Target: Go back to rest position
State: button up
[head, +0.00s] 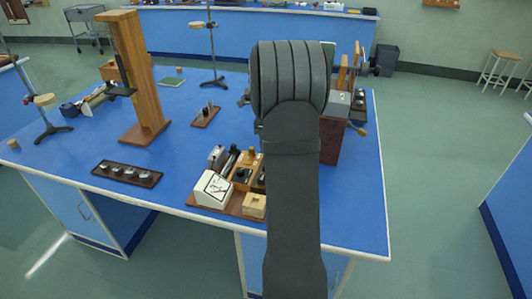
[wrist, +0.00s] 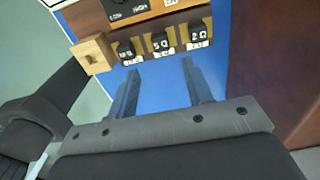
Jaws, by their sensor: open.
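My gripper (wrist: 160,95) shows in the wrist view with its two fingers apart and nothing between them. Blue bench top shows between and beyond the fingers. In the head view my dark arm rises from the bottom and covers the right middle of the blue bench (head: 190,108); the gripper itself is hidden there. In the wrist view, just beyond the fingertips, is a row of dark blocks (wrist: 163,42) with white labels such as "5 Ω" and "2 Ω". A small wooden block (wrist: 93,54) sits left of them.
In the head view a white meter (head: 211,189) and wooden parts stand on a brown board left of my arm. A tall wooden stand (head: 135,70), metal stands and a dark strip with knobs (head: 127,173) are farther left. A reddish-brown box (head: 331,142) stands close right of my arm.

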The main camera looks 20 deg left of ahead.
notch_tip(320, 180, up, 2)
jog(key=shift+r, duration=0.1)
dwell(0.4)
notch_tip(320, 180, down, 13)
jog(key=shift+r, duration=2.4)
